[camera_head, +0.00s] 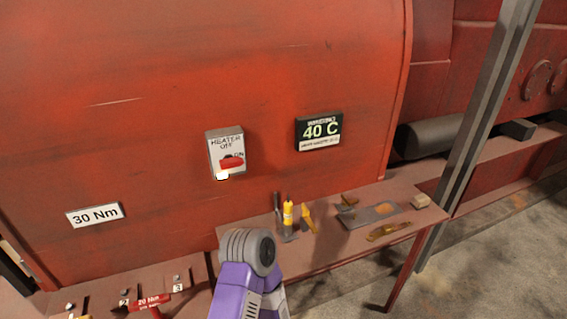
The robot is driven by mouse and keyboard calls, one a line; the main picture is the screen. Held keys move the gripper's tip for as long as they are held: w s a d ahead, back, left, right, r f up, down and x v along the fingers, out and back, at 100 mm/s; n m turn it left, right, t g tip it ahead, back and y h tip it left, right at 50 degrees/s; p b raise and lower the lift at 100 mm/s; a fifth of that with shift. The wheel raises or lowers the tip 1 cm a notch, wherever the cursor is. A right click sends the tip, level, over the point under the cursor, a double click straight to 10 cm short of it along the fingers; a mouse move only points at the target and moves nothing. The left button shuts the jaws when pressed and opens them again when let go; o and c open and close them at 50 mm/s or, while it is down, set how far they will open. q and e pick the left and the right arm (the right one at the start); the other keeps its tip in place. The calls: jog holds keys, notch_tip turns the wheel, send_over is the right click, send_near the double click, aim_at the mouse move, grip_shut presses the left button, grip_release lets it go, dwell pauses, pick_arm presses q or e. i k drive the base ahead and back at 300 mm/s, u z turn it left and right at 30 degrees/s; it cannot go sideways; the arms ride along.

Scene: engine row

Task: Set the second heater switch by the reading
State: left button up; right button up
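The heater switch (214,155) is a pale box on the red engine casing, labelled HEATER, OFF and ON. Its red lever (232,163) lies roughly level, with its right end close under the ON label. A small bright white piece shows at the box's lower edge; I cannot tell what it is. A dark display (319,130) to the right reads 40 C; its smaller lines are too small to read. A purple arm link of mine with a grey joint rises from the bottom middle, below the switch. Neither gripper shows.
A 30 Nm sign (95,214) is on the casing at left. A shelf (325,245) below holds a yellow bottle (288,214), tools and a grey plate (372,214). Numbered spots and a red 20 Nm tool (150,301) are at lower left. A grey post (490,100) stands at right.

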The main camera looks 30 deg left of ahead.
aim_at(229, 161)
jog(key=z, duration=0.8)
jog(key=k, duration=0.65)
jog(key=u, duration=1.2)
